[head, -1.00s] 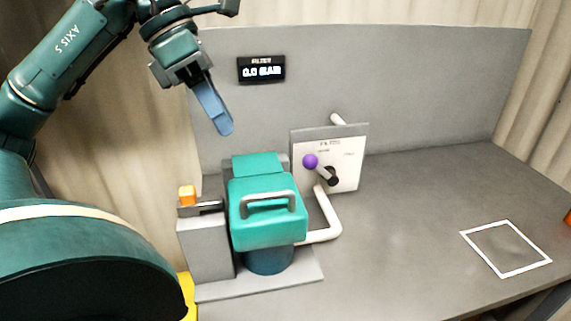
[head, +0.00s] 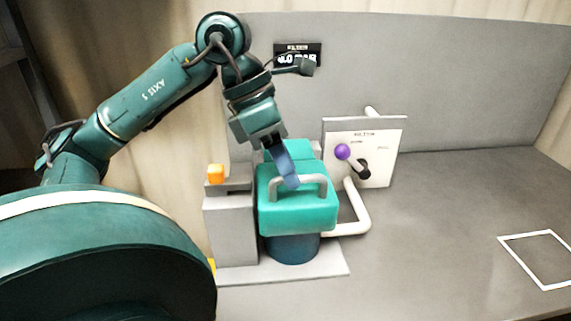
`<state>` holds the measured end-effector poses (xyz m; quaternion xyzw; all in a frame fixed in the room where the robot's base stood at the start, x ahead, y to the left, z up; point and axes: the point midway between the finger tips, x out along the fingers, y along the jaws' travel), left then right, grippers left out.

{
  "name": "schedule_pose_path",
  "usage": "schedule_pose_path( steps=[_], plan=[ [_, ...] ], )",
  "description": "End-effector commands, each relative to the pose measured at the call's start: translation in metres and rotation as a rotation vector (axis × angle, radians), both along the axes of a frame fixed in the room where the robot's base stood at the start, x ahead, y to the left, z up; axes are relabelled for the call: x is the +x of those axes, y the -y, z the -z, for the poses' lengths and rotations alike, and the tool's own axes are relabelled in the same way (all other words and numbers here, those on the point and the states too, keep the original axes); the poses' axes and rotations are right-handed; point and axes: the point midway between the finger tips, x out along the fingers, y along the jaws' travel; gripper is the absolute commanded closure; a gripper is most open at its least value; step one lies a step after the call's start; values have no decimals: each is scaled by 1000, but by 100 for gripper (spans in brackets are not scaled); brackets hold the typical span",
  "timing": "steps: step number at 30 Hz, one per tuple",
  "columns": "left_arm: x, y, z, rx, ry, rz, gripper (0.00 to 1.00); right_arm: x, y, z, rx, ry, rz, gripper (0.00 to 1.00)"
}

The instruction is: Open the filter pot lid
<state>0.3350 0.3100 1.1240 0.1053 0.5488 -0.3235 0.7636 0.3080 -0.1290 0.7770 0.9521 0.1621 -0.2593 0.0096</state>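The filter pot has a teal lid (head: 297,212) lying shut on its dark blue body (head: 293,249). A grey bar handle (head: 318,181) arches over the top of the lid. My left gripper (head: 291,181) points down at the handle, its blue fingers overlapping the left part of the bar in this view. I cannot tell whether the fingers are around the bar or only beside it, nor how far apart they are. My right gripper is not in view.
A valve panel (head: 385,140) with a purple-knobbed lever (head: 343,152) and a white pipe (head: 360,211) stand right. A white square outline (head: 503,238) marks otherwise bare bench.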

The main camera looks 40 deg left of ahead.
Motion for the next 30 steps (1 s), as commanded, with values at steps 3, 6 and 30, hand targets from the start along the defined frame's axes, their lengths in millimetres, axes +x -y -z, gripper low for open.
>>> schedule_pose_path(
  steps=[3,6,30],
  plan=[
    [0,0,1,0,0,0,66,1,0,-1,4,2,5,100],
    [0,0,1,-1,-1,0,66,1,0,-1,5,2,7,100],
    [0,0,0,0,0,0,100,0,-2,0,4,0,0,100]
  ],
)
